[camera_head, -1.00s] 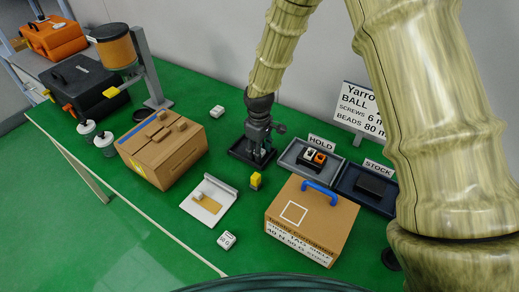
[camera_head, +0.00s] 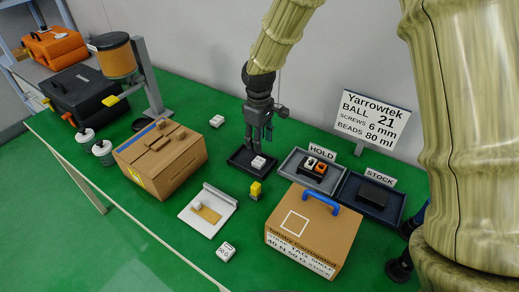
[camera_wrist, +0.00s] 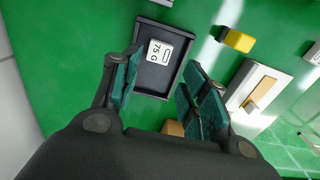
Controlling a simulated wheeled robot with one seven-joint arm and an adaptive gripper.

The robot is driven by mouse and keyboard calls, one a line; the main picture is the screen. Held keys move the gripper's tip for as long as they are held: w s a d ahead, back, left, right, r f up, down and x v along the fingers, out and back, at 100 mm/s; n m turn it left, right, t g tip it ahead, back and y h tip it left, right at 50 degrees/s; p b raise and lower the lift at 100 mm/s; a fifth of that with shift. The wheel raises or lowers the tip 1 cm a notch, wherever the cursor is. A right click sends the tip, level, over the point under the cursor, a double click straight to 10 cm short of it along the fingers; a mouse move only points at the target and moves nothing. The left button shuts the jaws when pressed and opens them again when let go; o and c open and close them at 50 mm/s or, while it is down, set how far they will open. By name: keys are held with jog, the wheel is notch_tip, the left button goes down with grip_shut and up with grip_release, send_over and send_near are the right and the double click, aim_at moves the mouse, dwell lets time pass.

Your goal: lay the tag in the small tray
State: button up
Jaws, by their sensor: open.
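A white tag (camera_head: 258,162) lies flat in the small black tray (camera_head: 238,164), inside its rim. In the wrist view the tag (camera_wrist: 158,50) reads "75 G" and rests on the floor of the tray (camera_wrist: 148,83), toward one end. My gripper (camera_head: 258,141) is just above the tray, pointing down. Its fingers are apart with nothing between them, and the tag lies clear of them. The wrist view shows both finger pads of my gripper (camera_wrist: 163,75) spread on either side of the tray.
The grey HOLD tray (camera_head: 290,171) and dark STOCK tray (camera_head: 348,202) stand to the right. A carton with a blue handle (camera_head: 335,228) is in front. A yellow block (camera_head: 255,190), a white plate (camera_head: 189,216) and two more white tags (camera_head: 217,121) (camera_head: 226,252) lie nearby.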

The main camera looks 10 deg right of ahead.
jog(key=shift+r, duration=1.4)
